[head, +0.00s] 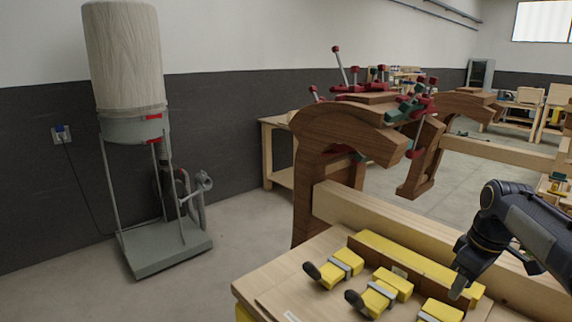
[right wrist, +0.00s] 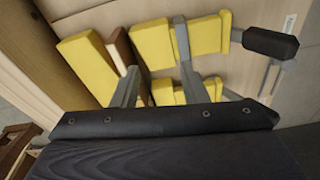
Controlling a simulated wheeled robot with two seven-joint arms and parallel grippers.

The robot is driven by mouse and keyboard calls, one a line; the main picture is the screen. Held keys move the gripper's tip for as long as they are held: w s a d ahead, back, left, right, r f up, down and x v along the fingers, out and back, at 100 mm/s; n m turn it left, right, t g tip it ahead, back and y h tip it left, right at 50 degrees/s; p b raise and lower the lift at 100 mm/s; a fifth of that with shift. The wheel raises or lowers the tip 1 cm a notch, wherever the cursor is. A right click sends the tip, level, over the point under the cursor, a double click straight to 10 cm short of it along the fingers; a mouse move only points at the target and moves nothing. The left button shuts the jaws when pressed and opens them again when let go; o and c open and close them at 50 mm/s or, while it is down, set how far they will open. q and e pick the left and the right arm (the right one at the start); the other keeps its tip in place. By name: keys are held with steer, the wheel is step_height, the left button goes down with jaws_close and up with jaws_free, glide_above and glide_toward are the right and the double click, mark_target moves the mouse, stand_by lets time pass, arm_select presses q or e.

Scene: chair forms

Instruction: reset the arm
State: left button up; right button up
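My right arm enters the head view from the right, and its dark gripper (head: 462,282) points down over the wooden bench, beside yellow clamp blocks. In the right wrist view the two grey fingers of the gripper (right wrist: 157,55) stand apart, with yellow and brown pieces visible behind the gap. I see nothing held between them. Whether the fingertips touch the clamps I cannot tell. My left arm and left gripper are not in view.
Yellow clamps with black handles (head: 334,269) lie on the bench top (head: 275,280). A long wooden beam (head: 400,235) and a curved brown chair form (head: 318,165) with red clamps stand behind. A dust collector (head: 125,60) stands left. Floor between is clear.

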steer(key=s+a+f+m+t+y, duration=0.1)
steer(key=s+a+f+m+t, duration=0.1)
steer(key=s+a, duration=0.7)
steer(key=s+a+f+m+t+y, duration=0.2)
steer(key=s+a+f+m, duration=0.3)
steer(key=s+a, duration=0.4)
steer(key=s, duration=0.5)
steer(key=shift+s+a+m, duration=0.3)
steer(key=shift+m, duration=0.1)
steer(key=shift+f, duration=0.1)
